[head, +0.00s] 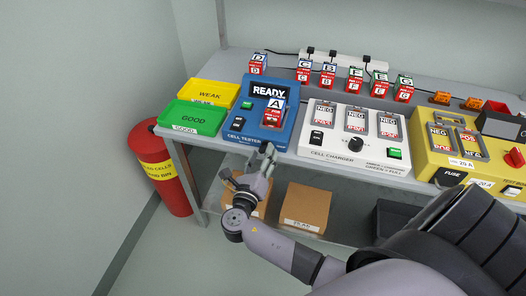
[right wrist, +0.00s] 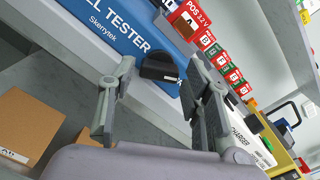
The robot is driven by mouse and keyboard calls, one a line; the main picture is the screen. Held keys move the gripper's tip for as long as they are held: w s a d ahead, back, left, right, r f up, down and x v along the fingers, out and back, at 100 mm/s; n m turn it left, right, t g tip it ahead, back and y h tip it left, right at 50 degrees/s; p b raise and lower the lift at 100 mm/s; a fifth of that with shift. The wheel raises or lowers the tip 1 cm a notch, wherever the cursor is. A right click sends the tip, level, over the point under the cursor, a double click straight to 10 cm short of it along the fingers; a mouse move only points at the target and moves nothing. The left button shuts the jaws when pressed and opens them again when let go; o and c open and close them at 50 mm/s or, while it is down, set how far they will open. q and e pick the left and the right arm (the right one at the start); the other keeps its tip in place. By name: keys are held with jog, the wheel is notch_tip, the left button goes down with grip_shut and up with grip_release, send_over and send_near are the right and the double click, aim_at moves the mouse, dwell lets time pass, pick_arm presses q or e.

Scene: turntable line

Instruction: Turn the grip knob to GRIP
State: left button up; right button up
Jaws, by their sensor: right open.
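A black knob-like part (right wrist: 160,66) sits at the front of the blue cell tester (right wrist: 108,22) in the right wrist view. A small white label under it is too small to read, so I cannot tell its setting. My right gripper (right wrist: 158,84) is open, with one finger on each side of that part. I cannot tell whether they touch it. In the head view my right gripper (head: 248,164) is just below the front edge of the blue tester (head: 246,122), and the knob-like part is not clearly visible. My left gripper is not in view.
The tester holds cell A (head: 276,106) beneath its READY display. The white cell charger (head: 320,155), with its own black knob (head: 356,144), stands to the right. Green (head: 190,117) and yellow (head: 208,93) trays are left. Cardboard boxes (head: 305,207) sit on the lower shelf.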

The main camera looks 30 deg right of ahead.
jog(key=shift+x, duration=0.8)
jog(key=shift+c, duration=0.4)
jog(key=c, duration=0.8)
